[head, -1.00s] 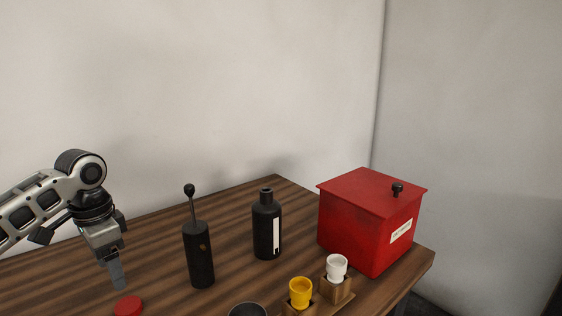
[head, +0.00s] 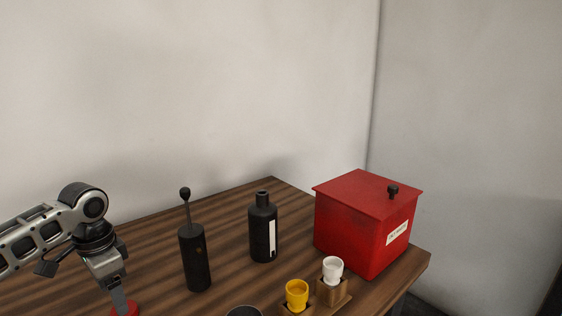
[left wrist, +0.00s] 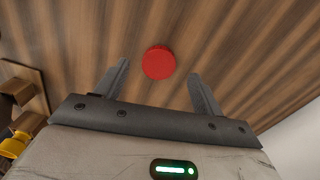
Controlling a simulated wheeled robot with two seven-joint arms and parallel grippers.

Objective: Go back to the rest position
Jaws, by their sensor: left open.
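My left gripper (head: 120,298) points down over the left part of the table, close to a round red disc (head: 126,309). In the left wrist view the gripper (left wrist: 158,82) is open. The red disc (left wrist: 158,62) shows just beyond and between its two fingers, on the wooden table. Nothing is between the fingers' inner faces that I can see being held. In the head view the fingers overlap the disc, and I cannot tell whether they touch it. My right gripper is in neither view.
On the wooden table (head: 150,240) stand a black cylinder with a knobbed rod (head: 195,258), a black bottle (head: 263,232) and a red lidded box (head: 362,235). A yellow cup (head: 297,294) and a white cup (head: 332,269) sit in a wooden holder (head: 333,296). A dark round rim (head: 245,312) shows at the bottom edge.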

